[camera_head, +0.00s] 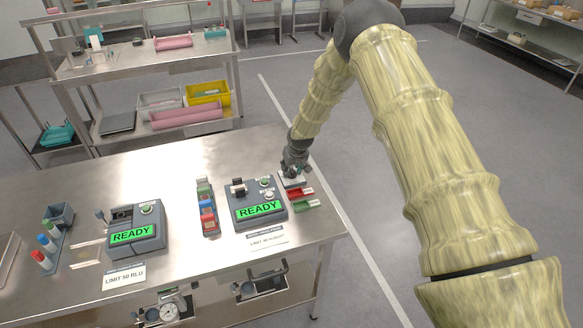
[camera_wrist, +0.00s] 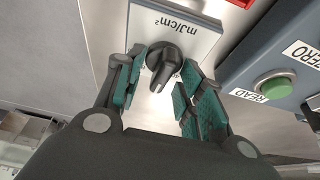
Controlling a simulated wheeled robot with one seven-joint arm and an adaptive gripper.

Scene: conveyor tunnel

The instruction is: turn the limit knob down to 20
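The limit knob (camera_wrist: 163,62) is a black pointer knob on a pale plate (camera_wrist: 190,45) marked "mJ/cm²", upside down in the wrist view. Its pointer end faces the lower part of that view. My gripper (camera_wrist: 163,68) is open, with teal finger pads on either side of the knob. The left pad is very close to it; I cannot tell if it touches. In the head view my gripper (camera_head: 293,163) is at the right device (camera_head: 258,208) and hides the knob. A card (camera_head: 267,241) in front appears to read "LIMIT 40".
The right device's green button (camera_wrist: 273,88) is beside my gripper in the wrist view. Red and green trays (camera_head: 303,205) lie just below the gripper in the head view. A left device (camera_head: 134,228) with a "LIMIT 50 RLU" card and a colored-block rack (camera_head: 207,210) stand further left.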

